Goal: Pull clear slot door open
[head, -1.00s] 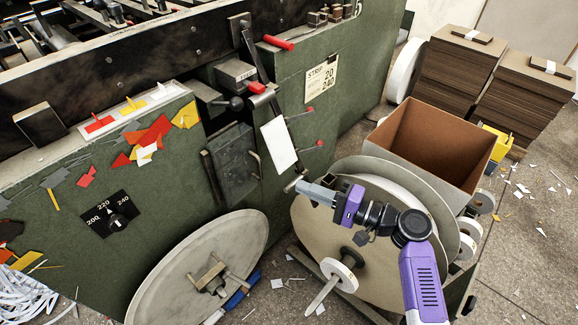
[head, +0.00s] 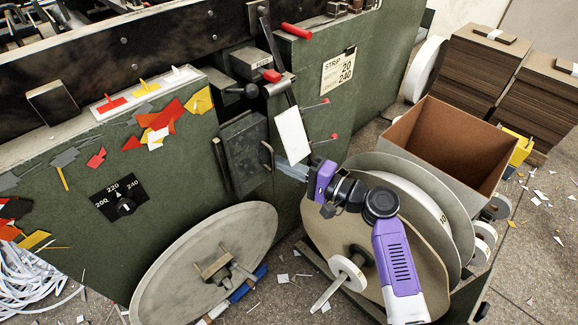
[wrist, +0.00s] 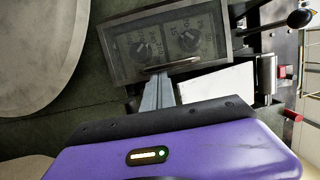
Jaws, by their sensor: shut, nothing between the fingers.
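The clear slot door (head: 243,158) is a smoky see-through panel in a dark frame on the green machine's face. In the wrist view the door (wrist: 150,45) shows two dials behind it and looks closed. Its handle (head: 267,155) is a thin bar on the side toward my arm; it also shows in the wrist view (wrist: 172,66). My gripper (head: 283,164) is shut and empty, with its fingertips right by the handle. In the wrist view the grey fingers (wrist: 157,85) end at the handle's edge; I cannot tell whether they touch it.
A white card (head: 290,134) hangs just above my gripper, beside red-tipped levers (head: 333,137). A large reel (head: 380,220) stands under my forearm, and a grey disc (head: 165,265) stands below the door. An open brown box (head: 450,145) is at right.

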